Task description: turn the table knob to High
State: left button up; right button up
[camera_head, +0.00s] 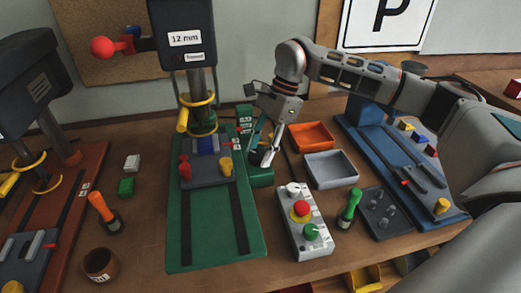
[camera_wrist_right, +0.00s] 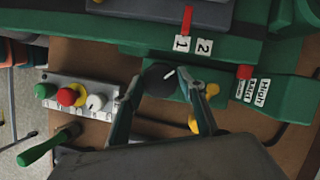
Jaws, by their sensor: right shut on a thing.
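The table knob is a round black knob (camera_wrist_right: 158,82) with a white pointer line, on a green housing beside the green machine. In the right wrist view its pointer aims up and to the right. My right gripper (camera_wrist_right: 160,80) is shut on the knob, with one finger on each side of it. In the head view the right gripper (camera_head: 267,150) reaches down to the housing and largely hides the knob. A label reading High (camera_wrist_right: 262,92) stands to the right of the knob in the wrist view, with smaller labels beside it. My left gripper is not in view.
A grey control box (camera_head: 306,225) with white, red and green controls stands in front. An orange tray (camera_head: 310,135) and a grey tray (camera_head: 330,169) lie right of the gripper. A green-handled tool (camera_head: 349,210) stands nearby. The green drill press (camera_head: 185,40) rises to the left.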

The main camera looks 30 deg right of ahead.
jog(key=shift+m, duration=0.3)
jog(key=m+t, duration=0.1)
jog(key=m, duration=0.1)
jog(key=m+b, duration=0.1)
jog(key=m, duration=0.1)
jog(key=shift+s+f+t, duration=0.1)
jog(key=shift+s+t, duration=0.05)
jog(key=shift+t, duration=0.25)
jog(key=m+t, duration=0.1)
jog(key=m, duration=0.2)
jog(key=m+h+b, duration=0.1)
jog(key=m, duration=0.2)
jog(key=shift+s+a+t+h, duration=0.15)
jog(key=shift+t+h, duration=0.15)
jog(key=shift+t, duration=0.1)
dwell(0.5)
jog(key=o, duration=1.1)
jog(key=shift+c, duration=0.2)
